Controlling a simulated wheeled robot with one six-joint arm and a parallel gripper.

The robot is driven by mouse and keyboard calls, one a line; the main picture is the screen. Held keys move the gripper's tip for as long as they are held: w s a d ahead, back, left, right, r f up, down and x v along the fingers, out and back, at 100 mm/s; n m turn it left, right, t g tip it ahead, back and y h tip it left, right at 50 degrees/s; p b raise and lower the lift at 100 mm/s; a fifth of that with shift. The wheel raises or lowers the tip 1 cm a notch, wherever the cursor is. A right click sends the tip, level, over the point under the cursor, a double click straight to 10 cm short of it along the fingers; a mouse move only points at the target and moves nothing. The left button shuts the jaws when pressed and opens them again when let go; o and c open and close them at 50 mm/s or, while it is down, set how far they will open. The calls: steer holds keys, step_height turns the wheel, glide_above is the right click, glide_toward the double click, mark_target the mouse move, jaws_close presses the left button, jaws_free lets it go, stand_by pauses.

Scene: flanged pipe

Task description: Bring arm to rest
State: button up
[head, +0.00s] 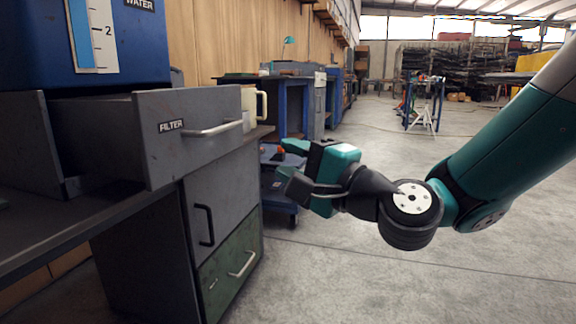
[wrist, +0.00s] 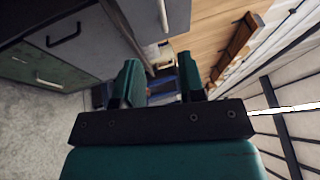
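My gripper (head: 286,160) is in the middle of the head view, held in the air to the right of the grey bench. My teal arm reaches in from the right edge. In the wrist view the two teal fingers of my gripper (wrist: 158,85) stand apart with a gap between them. Nothing is held in the gap; only the background shows through it. The gripper is apart from the bench and its drawers.
Below are a grey cupboard door (head: 222,195) and a green drawer (head: 232,270), both with handles. A blue trolley (head: 275,190) stands behind my gripper. The concrete floor (head: 350,285) is clear at right.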

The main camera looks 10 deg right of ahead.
steer(key=shift+s+d, duration=0.2)
steer(key=shift+s, duration=0.05)
steer(key=s+a+r+n+g+h+p, duration=0.1)
steer(key=s+a+r+n+g+p, duration=0.15)
steer(key=s+n+g+p, duration=0.8)
steer(key=s+d+n+g+h+p, duration=0.45)
steer(key=s+d+n+h, duration=0.35)
steer(key=s, duration=0.3)
step_height(320, 180, up, 37)
steer(key=d+p, duration=0.1)
steer(key=p, duration=3.6)
steer(key=shift+d+f+m, duration=0.15)
steer(key=shift+f+m, duration=0.05)
steer(key=shift+m, duration=0.25)
